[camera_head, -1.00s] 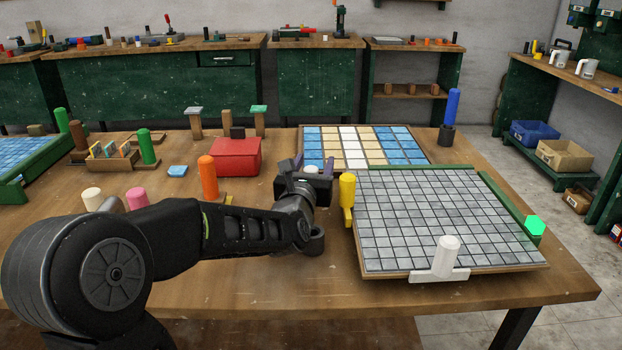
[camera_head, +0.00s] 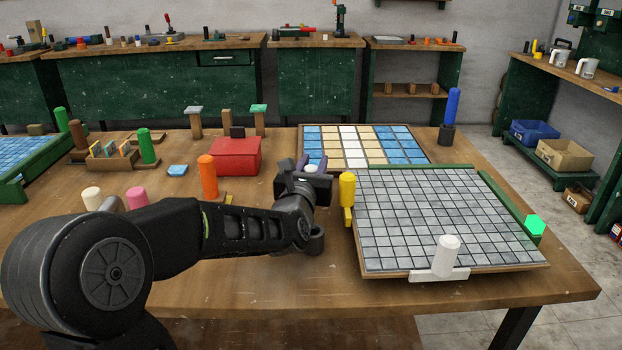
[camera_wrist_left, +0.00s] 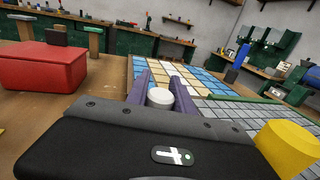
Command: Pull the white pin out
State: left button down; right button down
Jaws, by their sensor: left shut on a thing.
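In the left wrist view a white pin with a round top (camera_wrist_left: 160,97) stands between the two purple fingers of my left gripper (camera_wrist_left: 161,90). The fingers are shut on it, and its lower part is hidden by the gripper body. In the head view my left gripper (camera_head: 311,166) is at the near left corner of the blue, white and cream tile panel (camera_head: 375,168). The pin is mostly hidden there by my fingers and wrist. My right gripper is not in view.
Right of my gripper are a yellow handle (camera_head: 347,190) and a grey mosaic sheet (camera_head: 430,215) with a white handle (camera_head: 447,252) on its front edge. A red box (camera_head: 235,157) and an orange post (camera_head: 208,177) stand to the left. Bare table lies in front.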

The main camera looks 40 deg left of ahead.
pick_arm(q)
jog(key=shift+r, duration=0.1)
dwell(0.4)
notch_tip(320, 180, up, 18)
jog(key=p, duration=0.4)
dwell(0.7)
